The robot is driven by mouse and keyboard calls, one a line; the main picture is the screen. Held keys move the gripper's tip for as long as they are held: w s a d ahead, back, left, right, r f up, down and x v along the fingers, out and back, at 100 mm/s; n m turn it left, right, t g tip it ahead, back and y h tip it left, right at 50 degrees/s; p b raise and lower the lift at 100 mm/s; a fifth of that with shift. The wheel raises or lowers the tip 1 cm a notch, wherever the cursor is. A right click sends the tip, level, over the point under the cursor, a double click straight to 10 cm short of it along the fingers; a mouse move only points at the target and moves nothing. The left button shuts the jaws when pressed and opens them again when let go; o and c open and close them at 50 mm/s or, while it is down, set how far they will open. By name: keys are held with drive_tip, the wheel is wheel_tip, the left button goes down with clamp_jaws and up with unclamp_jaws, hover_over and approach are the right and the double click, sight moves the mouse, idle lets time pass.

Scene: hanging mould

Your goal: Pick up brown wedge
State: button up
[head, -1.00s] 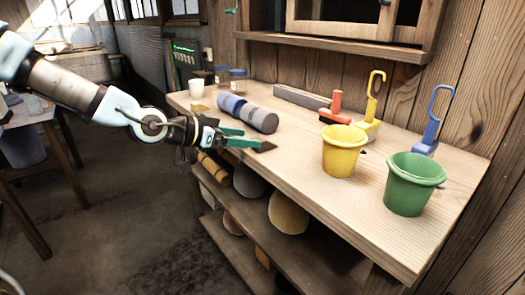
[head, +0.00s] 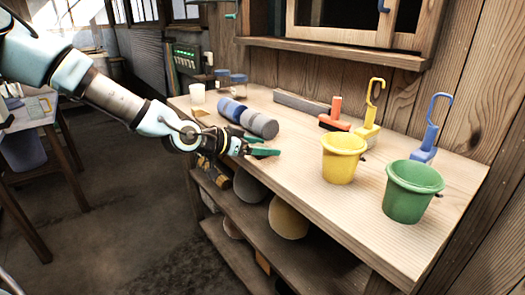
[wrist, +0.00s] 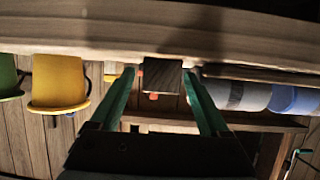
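The brown wedge (wrist: 162,75) is a small dark wood-grained block at the bench edge in the wrist view. It sits between the green fingertips of my gripper (wrist: 159,76). A gap shows on its left side, and the right fingertip is very close to it; I cannot tell if they touch. In the head view my gripper (head: 262,147) is low over the near left edge of the bench. The wedge cannot be made out there, hidden by the fingers.
The wooden bench (head: 310,185) holds a grey roll (head: 263,125) and blue roll (head: 230,109) just behind my gripper. A yellow pot (head: 342,160) and green pot (head: 411,195) stand to the right. An orange-handled tool (head: 335,112) lies behind. Bare bench lies between the gripper and yellow pot.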

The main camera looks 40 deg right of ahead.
clamp_jaws()
idle(0.4)
